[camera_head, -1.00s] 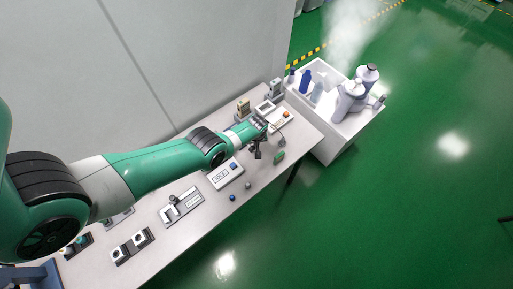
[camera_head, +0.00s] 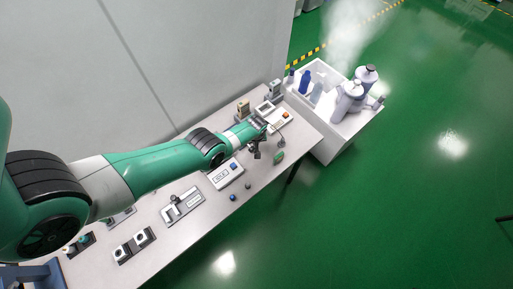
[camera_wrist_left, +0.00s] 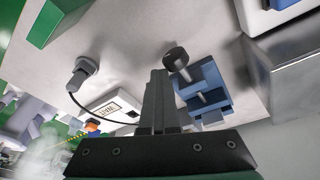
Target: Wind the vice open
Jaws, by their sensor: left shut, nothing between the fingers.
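The vice (camera_wrist_left: 205,92) shows in the left wrist view as blue blocks with a grey screw and a black round knob (camera_wrist_left: 176,58) at its end. My left gripper (camera_wrist_left: 157,72) is shut and empty. Its fingertips appear just left of the knob and close to it; I cannot tell whether they touch. In the head view my left gripper (camera_head: 257,152) is over the far half of the workbench. I cannot make out the vice there; my arm may hide it. My right gripper is in neither view.
The bench (camera_head: 157,265) holds a white box with a blue knob (camera_head: 226,174), a grey fixture (camera_head: 182,206) and a small green item (camera_head: 279,156). A cabled probe (camera_wrist_left: 83,70) lies near the gripper in the wrist view. A white bin (camera_head: 322,139) with bottles stands beyond the bench.

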